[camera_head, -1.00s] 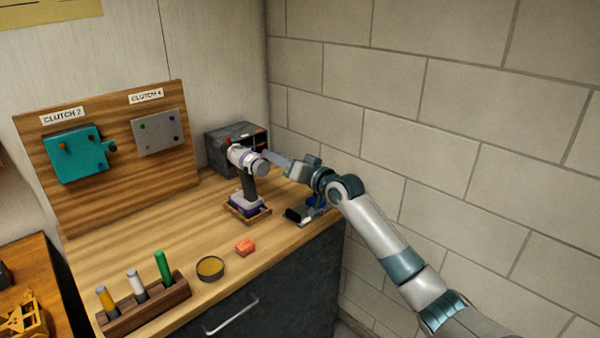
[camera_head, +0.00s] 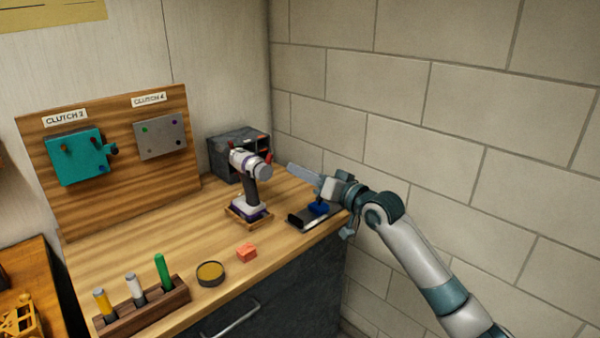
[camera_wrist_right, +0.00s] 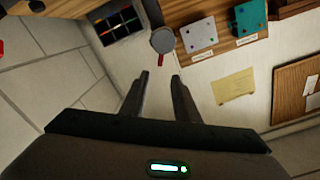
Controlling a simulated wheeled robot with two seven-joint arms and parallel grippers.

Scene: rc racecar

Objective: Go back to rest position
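My right gripper (camera_head: 303,174) is at the right end of the workbench, close to the brick wall, beside the cordless drill and apart from it. In the right wrist view, the two fingers of my right gripper (camera_wrist_right: 160,84) stand apart with nothing between them. The drill (camera_head: 250,183) stands upright on a small wooden stand; its round grey end also shows in the right wrist view (camera_wrist_right: 163,40). My left gripper is not in either view.
A dark organizer box (camera_head: 232,150) sits behind the drill. A black and blue device (camera_head: 310,216) lies below my right gripper. A clutch board (camera_head: 105,195), a round tin (camera_head: 210,273), an orange block (camera_head: 247,253) and a marker holder (camera_head: 150,308) occupy the bench (camera_head: 130,250).

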